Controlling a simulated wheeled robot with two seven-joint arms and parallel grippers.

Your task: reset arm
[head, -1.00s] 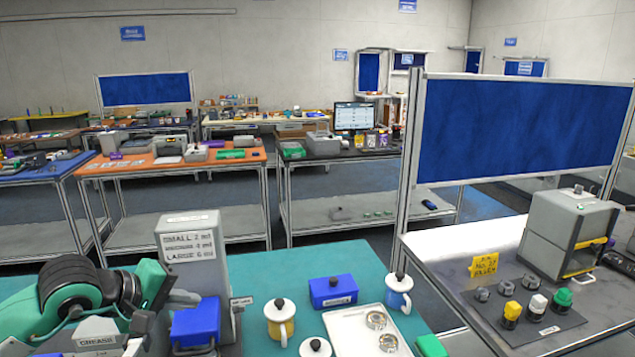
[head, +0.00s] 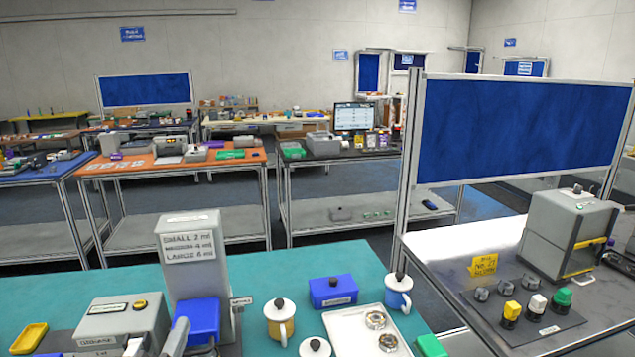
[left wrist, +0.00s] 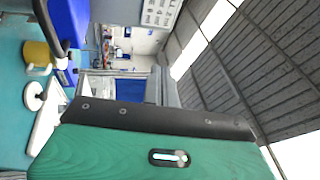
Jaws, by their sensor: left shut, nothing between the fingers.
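My left gripper (head: 176,338) shows only as a small grey piece at the bottom edge of the head view, in front of the dispenser with the blue front. It is shut and holds nothing. Most of my left arm is below the picture. In the left wrist view a green panel with a dark edge and a slot, which I take to be part of my own arm, fills the lower half. My right gripper is in neither view.
The teal table (head: 280,262) holds a tall grey dispenser (head: 190,250), a grey machine (head: 122,318), a yellow tray (head: 29,338), a yellow mug (head: 280,328), a blue box (head: 333,291), a blue-white mug (head: 398,296) and a white tray (head: 350,325). A blue panel (head: 520,130) stands at the right.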

